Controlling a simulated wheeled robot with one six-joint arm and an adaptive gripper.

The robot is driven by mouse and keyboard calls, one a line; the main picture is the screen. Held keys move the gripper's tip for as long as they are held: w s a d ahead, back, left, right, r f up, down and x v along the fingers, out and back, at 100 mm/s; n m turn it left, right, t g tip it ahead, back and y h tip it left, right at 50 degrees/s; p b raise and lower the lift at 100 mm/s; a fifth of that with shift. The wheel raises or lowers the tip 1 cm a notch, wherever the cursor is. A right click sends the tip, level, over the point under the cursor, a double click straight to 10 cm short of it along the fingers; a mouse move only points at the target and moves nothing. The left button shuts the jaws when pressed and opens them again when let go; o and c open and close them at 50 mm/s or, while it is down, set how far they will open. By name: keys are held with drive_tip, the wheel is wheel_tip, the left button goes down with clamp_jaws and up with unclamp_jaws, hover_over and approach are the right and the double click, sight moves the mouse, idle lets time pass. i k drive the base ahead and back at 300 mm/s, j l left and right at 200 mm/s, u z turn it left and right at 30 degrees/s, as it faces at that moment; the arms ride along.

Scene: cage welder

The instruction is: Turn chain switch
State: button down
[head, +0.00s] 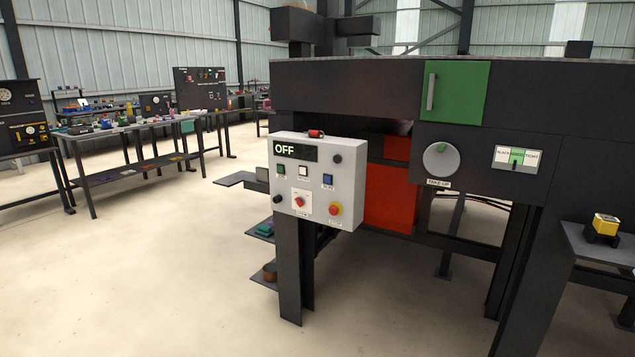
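A light grey control box (345,181) stands on a dark post, its front facing me. Its display (296,151) reads OFF. A small red rotary switch (300,202) sits on a white plate low on the box; its label is too small to read, so I cannot tell if it is the chain switch. Green (281,169), white (303,170) and blue (327,180) buttons are above it. A red mushroom button (335,209) on a yellow ring is to its right, and a black knob (277,199) to its left. My gripper is not in view.
The dark machine frame (340,72) carries a grey take-up knob (441,160), a slack-to-tight gauge (517,158) and a green door (456,93). A side shelf (600,255) holds a yellow device (606,225). Workbenches stand back left. The floor (170,270) before the box is clear.

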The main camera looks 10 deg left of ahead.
sight(300, 201)
drive_tip(key=i+j+u, duration=0.3)
drive_tip(key=j, duration=0.2)
drive_tip(key=i+j+u, duration=0.3)
drive_tip(key=j, duration=0.2)
